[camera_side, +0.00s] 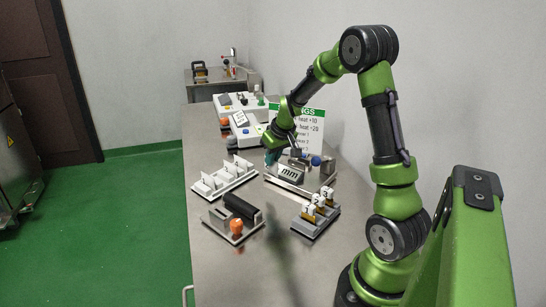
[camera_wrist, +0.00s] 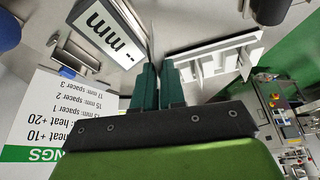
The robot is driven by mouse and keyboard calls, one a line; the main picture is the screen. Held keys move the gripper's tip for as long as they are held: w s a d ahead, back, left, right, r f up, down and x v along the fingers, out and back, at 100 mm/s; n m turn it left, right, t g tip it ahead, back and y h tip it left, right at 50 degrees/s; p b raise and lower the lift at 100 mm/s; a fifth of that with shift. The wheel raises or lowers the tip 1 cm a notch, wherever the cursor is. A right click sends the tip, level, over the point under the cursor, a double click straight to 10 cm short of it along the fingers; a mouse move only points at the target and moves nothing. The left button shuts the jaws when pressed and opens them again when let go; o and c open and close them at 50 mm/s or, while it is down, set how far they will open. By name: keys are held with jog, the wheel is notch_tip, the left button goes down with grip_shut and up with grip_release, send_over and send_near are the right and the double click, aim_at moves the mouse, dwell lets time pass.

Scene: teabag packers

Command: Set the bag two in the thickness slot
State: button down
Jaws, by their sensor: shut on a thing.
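My gripper (camera_wrist: 157,72) points down, its teal fingers closed on a thin bag (camera_wrist: 153,42) seen edge-on in the wrist view; its number cannot be read. In the side view my gripper (camera_side: 271,157) hangs just left of and behind the thickness gauge (camera_side: 290,174), a grey base with an "mm" display. The display (camera_wrist: 105,28) reads "-- mm" in the wrist view, left of the bag. The slot itself is hard to make out, and the bag looks apart from the gauge. The white bag rack (camera_side: 225,177) stands left of the gauge, with several upright dividers or bags.
A grey holder (camera_side: 315,214) with numbered pieces is front right. A base with a black roller and orange knob (camera_side: 237,226) is front left. A settings sign (camera_side: 313,135) stands behind the gauge. White machines (camera_side: 243,125) stand farther back.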

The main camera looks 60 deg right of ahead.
notch_tip(320, 180, up, 4)
send_over(301, 169)
jog(key=w, duration=0.1)
jog(key=shift+d+r+n+y, duration=0.5)
jog(key=shift+d+r+n, duration=0.55)
jog(key=shift+r+n, duration=0.25)
notch_tip(301, 169, down, 10)
jog(key=shift+r, duration=0.15)
jog(key=c, duration=1.2)
grip_release()
